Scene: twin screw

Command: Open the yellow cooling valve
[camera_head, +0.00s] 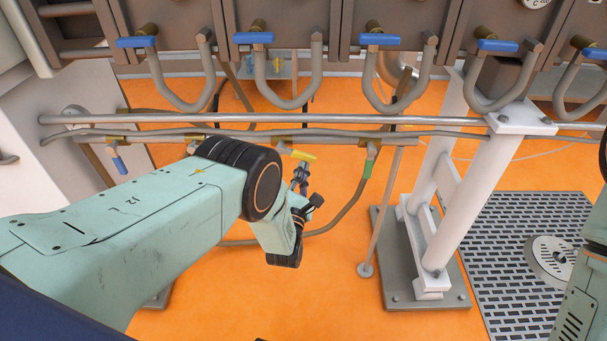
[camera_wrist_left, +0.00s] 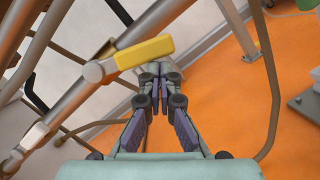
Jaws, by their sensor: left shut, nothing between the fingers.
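The yellow valve handle (camera_head: 303,156) sits on the lower horizontal pipe, just beyond my left arm in the head view. In the left wrist view the yellow handle (camera_wrist_left: 145,52) sticks out to the right from its grey valve body. My left gripper (camera_head: 301,172) is close below the handle in the head view. In the left wrist view the left gripper (camera_wrist_left: 160,78) has its fingertips together with nothing between them. The tips lie just under the handle's right part in the picture; I cannot tell whether they touch it. My right gripper is out of view.
Several blue-handled valves (camera_head: 253,38) with U-shaped hoses hang along the top. The lower pipe also bears a blue handle (camera_head: 119,165) and a green handle (camera_head: 367,169). A white support post (camera_head: 452,190) stands to the right. A metal grating (camera_head: 500,260) lies on the orange floor.

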